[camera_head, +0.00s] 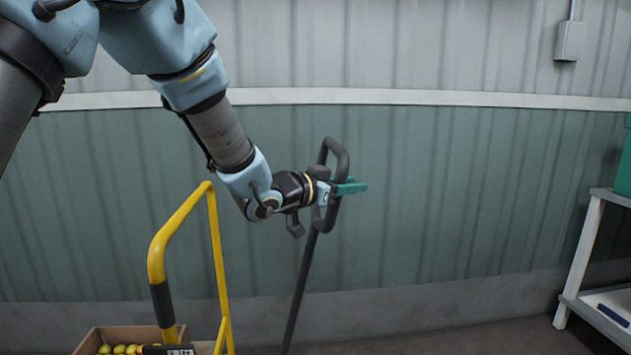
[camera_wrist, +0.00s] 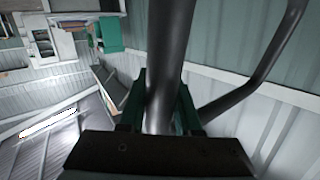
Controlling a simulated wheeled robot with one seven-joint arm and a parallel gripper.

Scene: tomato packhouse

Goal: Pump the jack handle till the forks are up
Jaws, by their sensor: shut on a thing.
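The jack handle (camera_head: 303,275) is a dark bar with a closed loop grip at its top, tilted a little to the right in the head view. My gripper (camera_head: 348,187) has green fingers and is shut on the loop's side. In the wrist view the dark tube of the handle (camera_wrist: 170,60) passes between the green fingers of my gripper (camera_wrist: 165,105). The other side of the loop shows at the right of that view. The forks and the jack's body are not in view.
A yellow tubular frame (camera_head: 217,250) stands at lower left, beside a box (camera_head: 88,341) of yellow fruit. A white-legged shelf (camera_head: 582,255) stands at the right. A ribbed wall (camera_head: 450,190) closes off the back. Floor shows clear between handle and shelf.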

